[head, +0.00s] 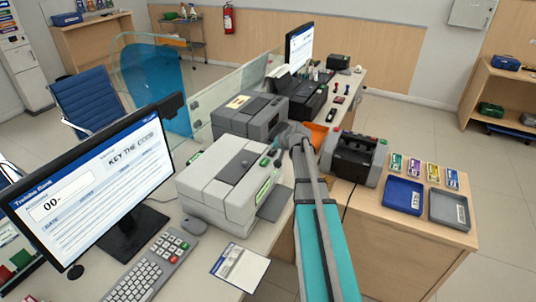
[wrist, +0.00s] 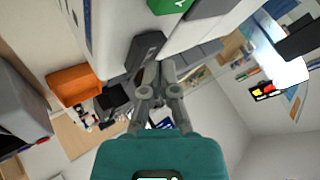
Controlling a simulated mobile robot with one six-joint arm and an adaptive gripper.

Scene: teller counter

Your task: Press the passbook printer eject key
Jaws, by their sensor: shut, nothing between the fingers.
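A white-and-grey boxy machine (head: 215,185), which looks like the passbook printer, stands on the counter in the head view, with a green label and small dark and green parts on its right side. My gripper (head: 281,143) is at its far right corner, partly hidden by my arm. In the wrist view my gripper (wrist: 160,72) is shut and empty. Its fingertips are close to a dark block (wrist: 145,47) on the pale machine body (wrist: 185,35); I cannot tell whether they touch. I cannot read any key marking.
A darker grey machine (head: 252,117) stands just behind. A banknote counter (head: 354,157) and blue tray (head: 403,195) are to the right. A monitor (head: 95,190) and keyboard (head: 143,272) are at front left. A glass screen (head: 222,92) rises behind.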

